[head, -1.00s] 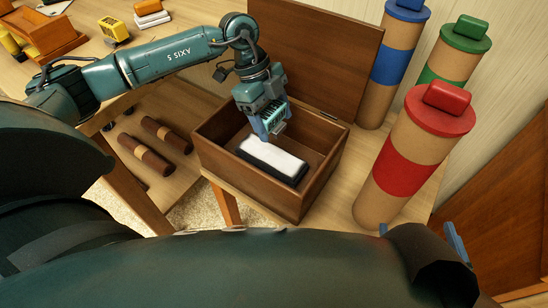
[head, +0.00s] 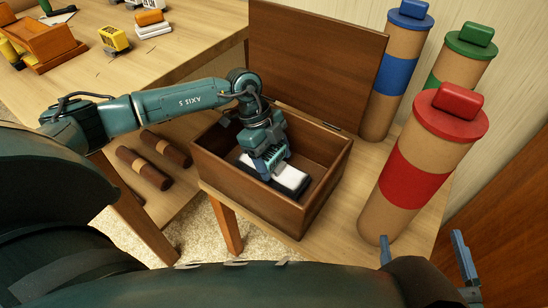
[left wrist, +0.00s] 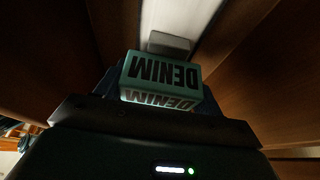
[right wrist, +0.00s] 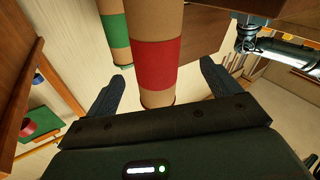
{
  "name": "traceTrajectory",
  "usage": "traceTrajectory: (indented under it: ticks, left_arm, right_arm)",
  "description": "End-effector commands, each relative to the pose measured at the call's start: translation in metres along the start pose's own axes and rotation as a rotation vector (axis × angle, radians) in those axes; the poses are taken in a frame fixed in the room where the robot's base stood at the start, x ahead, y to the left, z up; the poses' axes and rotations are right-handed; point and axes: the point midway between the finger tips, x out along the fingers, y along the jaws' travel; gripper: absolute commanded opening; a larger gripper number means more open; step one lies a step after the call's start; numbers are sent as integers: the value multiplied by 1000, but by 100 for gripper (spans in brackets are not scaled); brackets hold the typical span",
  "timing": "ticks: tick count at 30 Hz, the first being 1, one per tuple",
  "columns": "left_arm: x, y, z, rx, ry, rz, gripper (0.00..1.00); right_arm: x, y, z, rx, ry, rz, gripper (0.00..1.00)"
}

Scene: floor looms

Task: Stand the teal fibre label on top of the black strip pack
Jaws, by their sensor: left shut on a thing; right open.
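The teal fibre label (left wrist: 160,74) reads DENIM and is held between the fingers of my left gripper (head: 272,166), seen close up in the left wrist view. That gripper is shut on it and points down inside the open wooden box. The black strip pack (head: 292,188) lies flat on the box floor, with a white top that also shows in the left wrist view (left wrist: 181,16). The label is over the pack's near-left part; I cannot tell whether they touch. My right gripper (right wrist: 163,73) is open and empty, with the red-banded tube beyond its fingers.
The wooden box (head: 232,183) has its lid (head: 315,65) raised at the back. Tubes with red (head: 410,170), green (head: 468,38) and blue (head: 395,70) caps stand to its right. Brown rolls (head: 143,168) lie on a low shelf at left. A worktable (head: 195,40) with toys is behind.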

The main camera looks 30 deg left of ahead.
Motion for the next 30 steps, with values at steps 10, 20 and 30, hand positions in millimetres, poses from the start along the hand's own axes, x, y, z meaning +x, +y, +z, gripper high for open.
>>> traceTrajectory:
  ticks: [10, 20, 30]
  left_arm:
    - [1, 0, 0, 0, 0, 0, 90]
    - [-8, 0, 0, 0, -1, -1, 90]
    - [-76, 0, -1, 0, -1, -3, 90]
  right_arm:
    - [0, 0, 0, 0, -1, 0, 89]
    - [0, 1, -2, 2, -7, 0, 89]
    - [-1, 11, -1, 52, -162, 20, 89]
